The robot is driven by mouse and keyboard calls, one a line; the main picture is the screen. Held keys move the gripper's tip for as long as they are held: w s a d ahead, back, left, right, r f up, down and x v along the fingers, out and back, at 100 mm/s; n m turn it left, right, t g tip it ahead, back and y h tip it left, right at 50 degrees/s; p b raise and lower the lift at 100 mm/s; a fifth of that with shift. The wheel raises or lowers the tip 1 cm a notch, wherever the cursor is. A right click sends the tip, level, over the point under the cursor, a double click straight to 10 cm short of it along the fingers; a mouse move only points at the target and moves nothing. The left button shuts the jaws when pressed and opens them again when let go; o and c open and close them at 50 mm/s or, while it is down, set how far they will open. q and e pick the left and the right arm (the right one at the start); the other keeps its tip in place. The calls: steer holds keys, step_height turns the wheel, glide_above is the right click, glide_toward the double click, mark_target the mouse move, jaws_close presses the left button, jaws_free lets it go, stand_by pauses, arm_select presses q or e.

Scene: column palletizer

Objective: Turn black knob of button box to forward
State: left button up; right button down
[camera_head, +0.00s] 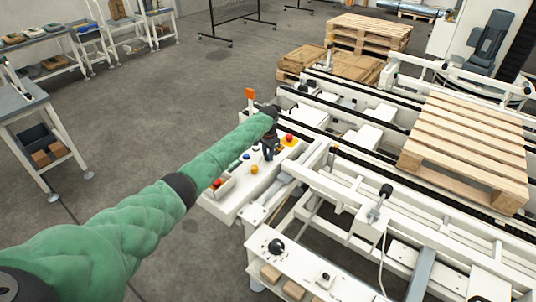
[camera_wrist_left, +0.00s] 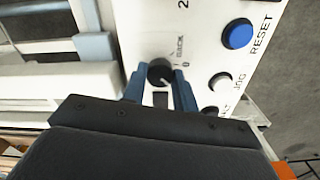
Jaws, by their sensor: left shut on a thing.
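The white button box (camera_head: 238,192) stands near the middle of the head view, beside the conveyor frame. Its panel (camera_wrist_left: 207,45) fills the top of the left wrist view. The round black knob (camera_wrist_left: 160,70) is on this panel, beside a "BACK" label and a "0" mark. My left gripper (camera_head: 268,152) reaches down onto the box. In the left wrist view, its two blue fingers (camera_wrist_left: 159,88) are on either side of the knob and shut on it. They partly hide the knob and its surrounding labels, and I cannot read its setting surely. My right gripper is not in view.
A blue RESET button (camera_wrist_left: 237,34) and a white JOG button (camera_wrist_left: 220,81) are beside the knob. A red button (camera_head: 289,137) is close to my gripper. A wooden pallet (camera_head: 470,140) lies on the conveyor at right.

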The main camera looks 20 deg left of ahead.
arm_select(q)
steer(key=o, duration=0.7)
steer(key=shift+r, duration=0.1)
steer(key=shift+o, duration=1.3)
steer(key=shift+r, duration=0.4)
steer(key=shift+r+b, duration=0.5)
steer(key=shift+a+r+b, duration=0.1)
steer(key=shift+r+b, duration=0.65)
steer(key=shift+r, duration=2.2)
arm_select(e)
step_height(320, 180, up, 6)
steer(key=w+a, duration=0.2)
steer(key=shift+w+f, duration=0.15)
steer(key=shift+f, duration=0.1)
arm_select(q)
steer(key=shift+f, duration=0.1)
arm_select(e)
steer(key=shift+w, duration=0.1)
